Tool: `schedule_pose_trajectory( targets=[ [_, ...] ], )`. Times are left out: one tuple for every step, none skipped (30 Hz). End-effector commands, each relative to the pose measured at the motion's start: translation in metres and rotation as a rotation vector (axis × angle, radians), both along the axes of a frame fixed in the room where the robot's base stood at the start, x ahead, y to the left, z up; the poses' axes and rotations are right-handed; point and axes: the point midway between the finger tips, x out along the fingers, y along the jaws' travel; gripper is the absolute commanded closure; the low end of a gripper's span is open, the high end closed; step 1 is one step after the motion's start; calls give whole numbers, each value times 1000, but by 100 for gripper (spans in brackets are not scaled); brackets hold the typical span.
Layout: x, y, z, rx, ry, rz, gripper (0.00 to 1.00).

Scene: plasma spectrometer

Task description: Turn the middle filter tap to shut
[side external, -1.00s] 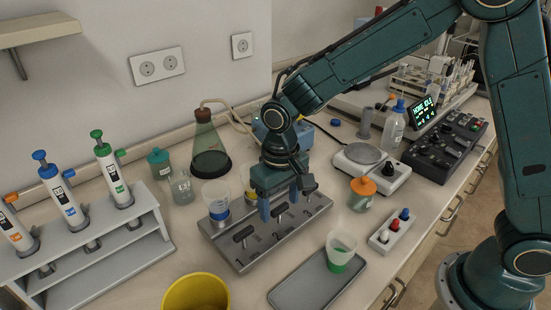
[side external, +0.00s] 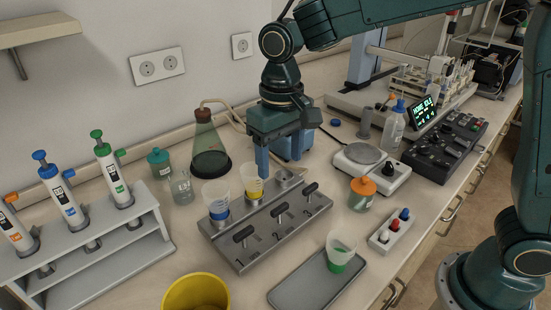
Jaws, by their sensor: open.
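The grey filter manifold (side external: 226,244) lies on the bench in the side view, with three dark tap handles in a row on its front part. The middle tap (side external: 280,209) sits between the left tap (side external: 243,234) and the right tap (side external: 310,188). All three handles lie at a similar slant. My gripper (side external: 283,160) is open and empty, pointing down above the rear of the manifold, apart from the taps. A blue-banded cup (side external: 217,200) and a yellow-banded cup (side external: 252,182) stand at the manifold's back row. The third seat (side external: 289,177) holds no cup.
A green-bottomed cup (side external: 341,250) stands on a grey tray (side external: 300,292) in front. A yellow bin (side external: 196,293) is at the bottom. An orange-capped jar (side external: 362,193) and a balance (side external: 372,166) stand right.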

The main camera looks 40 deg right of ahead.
Motion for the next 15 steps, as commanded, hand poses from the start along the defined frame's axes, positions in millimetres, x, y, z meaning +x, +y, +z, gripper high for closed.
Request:
schedule_pose_trajectory(
  targets=[
    [1,0,7,1,-2,0,36],
    [1,0,10,1,-2,0,36],
    [1,0,13,1,-2,0,36],
    [0,0,16,0,-1,0,36],
    [0,0,18,0,0,0,36],
    [0,0,20,0,0,0,36],
    [0,0,21,0,-1,0,36],
    [0,0,22,0,-1,0,36],
    [0,0,23,0,-1,0,36],
    [0,0,24,0,0,0,36],
    [0,0,24,0,0,0,36],
    [0,0,24,0,0,0,36],
    [0,0,24,0,0,0,36],
    [0,0,24,0,0,0,36],
    [0,0,24,0,0,0,36]
  ],
)
